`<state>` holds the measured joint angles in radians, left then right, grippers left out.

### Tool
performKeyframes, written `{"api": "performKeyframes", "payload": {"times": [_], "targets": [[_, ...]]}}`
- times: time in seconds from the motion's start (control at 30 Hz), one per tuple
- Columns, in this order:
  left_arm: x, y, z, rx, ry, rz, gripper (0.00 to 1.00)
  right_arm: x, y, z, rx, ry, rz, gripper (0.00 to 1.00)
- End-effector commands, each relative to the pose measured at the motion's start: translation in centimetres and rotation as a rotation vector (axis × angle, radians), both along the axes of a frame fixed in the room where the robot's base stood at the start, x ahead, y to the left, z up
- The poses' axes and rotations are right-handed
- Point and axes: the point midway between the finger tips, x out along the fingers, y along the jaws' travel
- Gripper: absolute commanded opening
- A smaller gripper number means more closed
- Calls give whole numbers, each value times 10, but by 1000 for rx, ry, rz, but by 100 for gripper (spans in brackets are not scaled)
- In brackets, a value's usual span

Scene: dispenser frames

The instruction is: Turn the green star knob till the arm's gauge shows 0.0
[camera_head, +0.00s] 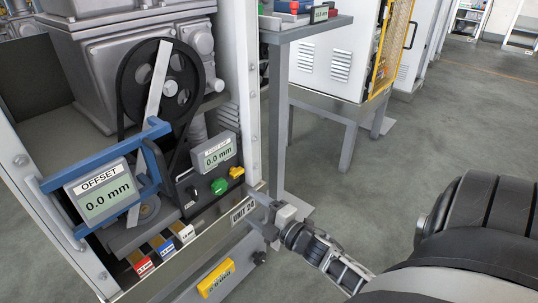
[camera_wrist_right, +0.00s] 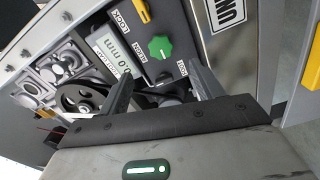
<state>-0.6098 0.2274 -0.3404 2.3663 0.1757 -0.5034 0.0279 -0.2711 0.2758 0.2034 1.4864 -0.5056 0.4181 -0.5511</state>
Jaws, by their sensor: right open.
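The green star knob (camera_head: 219,186) sits on the dark control panel inside the machine frame. It also shows in the right wrist view (camera_wrist_right: 160,47), beside the label ALIGN. The arm's gauge (camera_head: 105,203), labelled OFFSET, hangs on a blue bracket at the left and reads 0.0 mm. My right gripper (camera_head: 263,212) is at the frame's right edge, to the right of and below the knob. In the right wrist view its two fingers (camera_wrist_right: 159,69) are apart, with the knob beyond their tips and no contact visible. My left gripper is out of view.
A second display (camera_head: 218,155) above the knob reads 0.0 mm. A yellow knob (camera_head: 236,173) and a black knob (camera_head: 191,193) flank the green one. The frame's white post (camera_head: 252,110) stands close to my gripper. Open floor (camera_head: 400,190) lies at the right.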

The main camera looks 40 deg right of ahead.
Motion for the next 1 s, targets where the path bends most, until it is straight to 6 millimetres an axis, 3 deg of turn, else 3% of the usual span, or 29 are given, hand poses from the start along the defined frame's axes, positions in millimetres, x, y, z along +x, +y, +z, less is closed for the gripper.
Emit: {"api": "performKeyframes", "payload": {"times": [0.1,0.3,1.0], "targets": [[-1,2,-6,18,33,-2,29,-24,-1,1,3,2,-1,66],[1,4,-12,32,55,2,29,-45,-3,0,2,0,0,66],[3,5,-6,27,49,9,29,-48,-4,3,1,-1,0,66]]}}
